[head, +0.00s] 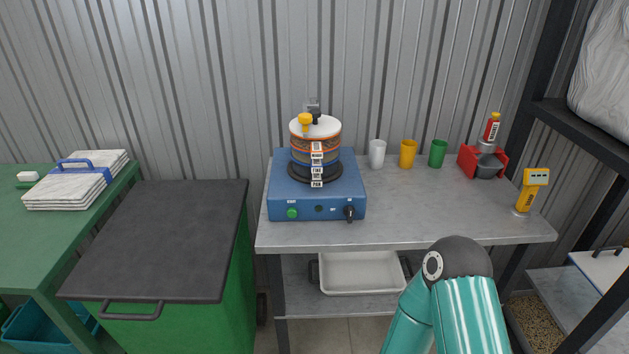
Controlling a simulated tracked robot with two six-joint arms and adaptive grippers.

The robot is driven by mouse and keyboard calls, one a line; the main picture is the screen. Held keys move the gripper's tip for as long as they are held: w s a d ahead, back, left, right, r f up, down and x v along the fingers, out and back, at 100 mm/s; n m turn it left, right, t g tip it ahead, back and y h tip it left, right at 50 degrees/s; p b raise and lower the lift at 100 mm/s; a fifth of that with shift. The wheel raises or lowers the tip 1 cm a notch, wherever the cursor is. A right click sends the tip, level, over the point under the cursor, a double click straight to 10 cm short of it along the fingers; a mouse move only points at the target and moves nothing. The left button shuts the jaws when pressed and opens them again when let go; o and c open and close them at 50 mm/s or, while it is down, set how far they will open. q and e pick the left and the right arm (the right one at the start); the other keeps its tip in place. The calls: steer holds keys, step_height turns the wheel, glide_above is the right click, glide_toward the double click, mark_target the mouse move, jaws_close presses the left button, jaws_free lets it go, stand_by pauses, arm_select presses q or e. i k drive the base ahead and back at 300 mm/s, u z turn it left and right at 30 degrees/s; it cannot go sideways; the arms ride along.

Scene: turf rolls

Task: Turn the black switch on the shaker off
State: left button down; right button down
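The shaker (318,196) is a blue box standing at the left end of the grey bench, with a stack of round sieves (315,150) on top under a white lid. Its front panel carries a black switch (349,213) at the right, with its lever or knob hanging down, and a green button (292,213) at the left. I cannot read the marks by the switch. A teal arm of mine reaches up from the bottom right, in front of the bench, but its gripper is out of frame. Neither gripper shows.
The grey bench (430,220) has clear room right of the shaker. White, orange and green cups (438,154) stand at its back, with a red holder (470,163) and a yellow meter (532,190) at the right. A black-lidded green bin (165,235) stands left.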

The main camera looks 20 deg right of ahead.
mark_target(349, 211)
steer(key=z, duration=1)
steer(key=i, duration=0.15)
steer(key=u, duration=3.05)
steer(key=i, duration=0.5)
steer(key=z, duration=3.3)
steer(key=k, duration=0.15)
steer(key=u, duration=1.15)
